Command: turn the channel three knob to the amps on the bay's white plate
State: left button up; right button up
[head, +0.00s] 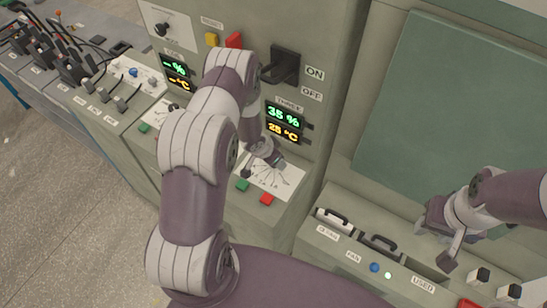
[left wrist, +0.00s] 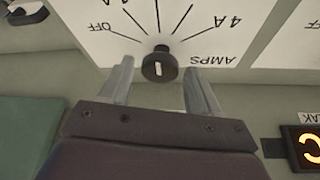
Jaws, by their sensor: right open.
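A black round knob (left wrist: 160,64) with a short white mark sits on a white dial plate (left wrist: 100,45) in the left wrist view. The plate shows upside down, with printed lines, OFF, 4A and AMPS. My left gripper (left wrist: 160,85) is open, one finger on each side of the knob; I cannot tell whether they touch it. In the head view the same arm reaches the white plate (head: 285,182) below the display marked THREE (head: 284,118), and my left gripper (head: 262,160) hides the knob. My right gripper (head: 442,242) is open over the right-hand bench.
Green (head: 242,185) and red (head: 267,199) buttons sit below the plate. A black switch handle (head: 284,65) stands out above, beside ON and OFF. A bay marked USED (head: 423,284) and black handles (head: 381,243) lie on the right bench. Levers and cables fill the far left.

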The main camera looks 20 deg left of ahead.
pick_arm(q)
jog(key=v, duration=1.2)
jog(key=shift+r+p, duration=0.3)
jog(key=shift+p, duration=0.05)
jog(key=shift+s, duration=0.15)
